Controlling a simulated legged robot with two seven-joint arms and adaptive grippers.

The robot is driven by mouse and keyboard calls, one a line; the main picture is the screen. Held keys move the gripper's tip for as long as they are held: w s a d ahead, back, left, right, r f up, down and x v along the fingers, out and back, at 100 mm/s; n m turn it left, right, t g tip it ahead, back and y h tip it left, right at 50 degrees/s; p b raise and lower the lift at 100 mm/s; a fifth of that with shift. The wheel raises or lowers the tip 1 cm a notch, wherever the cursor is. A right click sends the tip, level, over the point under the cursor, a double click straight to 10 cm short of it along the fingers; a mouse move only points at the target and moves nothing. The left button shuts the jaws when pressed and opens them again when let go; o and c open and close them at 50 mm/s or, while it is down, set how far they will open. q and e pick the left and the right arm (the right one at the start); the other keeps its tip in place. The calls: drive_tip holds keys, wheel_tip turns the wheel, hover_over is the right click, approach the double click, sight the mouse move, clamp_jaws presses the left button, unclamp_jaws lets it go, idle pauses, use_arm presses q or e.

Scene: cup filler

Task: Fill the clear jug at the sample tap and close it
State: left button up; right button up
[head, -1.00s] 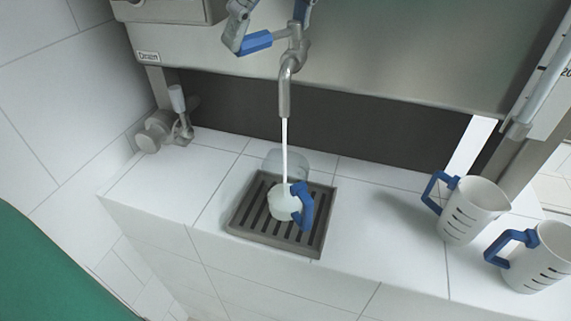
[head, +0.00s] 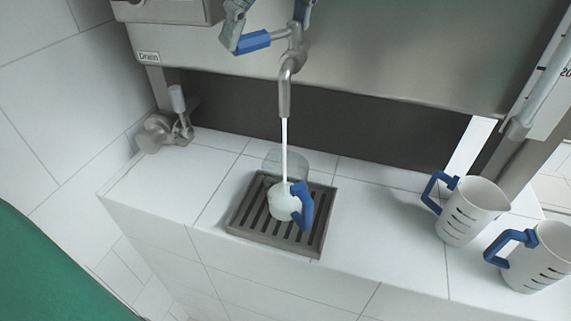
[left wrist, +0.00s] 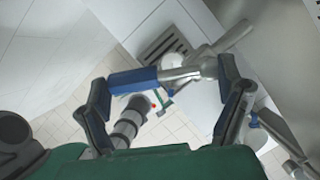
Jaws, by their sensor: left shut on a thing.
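The clear jug (head: 272,171) stands upright on the dark drain grate (head: 236,218) under the tap spout (head: 284,92). Its blue handle (head: 303,206) points toward the front right. A white stream (head: 284,137) runs from the spout into the jug, and pale liquid (head: 283,202) shows in its lower part. My left gripper (head: 268,18) is at the tap, at the top edge of the head view. It is shut on the blue tap lever (head: 252,41), which also lies between the fingers in the left wrist view (left wrist: 133,82). My right gripper is not in view.
Two white jugs with blue handles, one (head: 465,212) behind the other (head: 543,262), stand at the right of the tiled ledge (head: 375,235). A drain valve (head: 165,130) is at the back left. The steel tank (head: 400,60) hangs over the ledge. Ledge tiles beside the grate are clear.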

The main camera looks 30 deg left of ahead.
use_arm(q)
drive_tip(key=shift+w+a+m+t+h, duration=0.2)
drive_tip(key=shift+a+m, duration=0.1)
drive_tip(key=shift+m, duration=0.4)
drive_tip(key=shift+w+a+m+t+h, duration=0.1)
drive_tip(key=shift+a+m+t, duration=0.15)
drive_tip(key=shift+m, duration=0.45)
drive_tip(key=m+p, duration=0.1)
drive_tip(key=a+m+t, duration=0.1)
drive_tip(key=m, duration=0.1)
drive_tip(key=shift+w+a+h+p, duration=0.1)
drive_tip(key=shift+w+h+p, duration=0.25)
drive_tip(key=shift+h, duration=0.05)
drive_tip(key=shift+w+a+m+t+p, duration=0.1)
drive_tip(key=shift+w+m+t+p, duration=0.1)
drive_tip(key=shift+m, duration=0.25)
drive_tip(key=shift+w+a+m+t+p, duration=0.1)
drive_tip(key=shift+m+p, duration=0.1)
drive_tip(key=shift+m, duration=0.25)
drive_tip(key=shift+s+f, duration=0.1)
idle(4.9)
